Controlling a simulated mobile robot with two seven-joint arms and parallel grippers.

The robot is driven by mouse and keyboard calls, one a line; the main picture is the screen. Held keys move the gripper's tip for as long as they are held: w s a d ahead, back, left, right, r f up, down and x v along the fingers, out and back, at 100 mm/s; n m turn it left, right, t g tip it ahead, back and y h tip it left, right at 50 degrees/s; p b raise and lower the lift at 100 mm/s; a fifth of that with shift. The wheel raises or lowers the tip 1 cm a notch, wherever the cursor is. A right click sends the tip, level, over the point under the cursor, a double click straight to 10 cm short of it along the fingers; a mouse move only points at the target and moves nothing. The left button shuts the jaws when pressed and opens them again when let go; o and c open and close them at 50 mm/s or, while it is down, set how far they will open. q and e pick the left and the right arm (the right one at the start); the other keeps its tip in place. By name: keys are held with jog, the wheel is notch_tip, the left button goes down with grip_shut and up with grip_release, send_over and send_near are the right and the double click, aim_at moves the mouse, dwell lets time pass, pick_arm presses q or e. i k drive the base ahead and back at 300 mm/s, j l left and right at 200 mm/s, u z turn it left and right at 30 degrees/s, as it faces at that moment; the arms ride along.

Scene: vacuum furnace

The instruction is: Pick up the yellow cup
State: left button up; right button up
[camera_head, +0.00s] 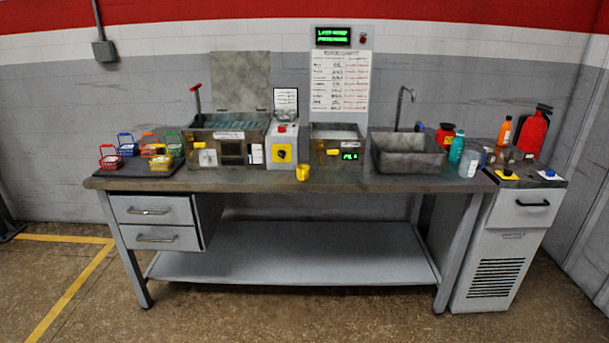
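A small yellow cup (302,173) stands near the front edge of the grey workbench (370,184), around the middle of its length. It sits in front of the gap between the control box with the yellow dial and the unit with the green display. Nothing covers it. Neither of my grippers shows in the head view.
Behind the cup stand a control box (282,150), a unit with a green display (337,145) and a furnace with a raised lid (240,82). Coloured baskets (110,157) sit at the left; a sink (406,154) and bottles (457,147) at the right. The front strip is mostly clear.

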aim_at(303, 170)
jog(key=i+j, duration=0.2)
jog(key=i, duration=0.2)
jog(key=i+j, duration=0.15)
jog(key=i, duration=0.25)
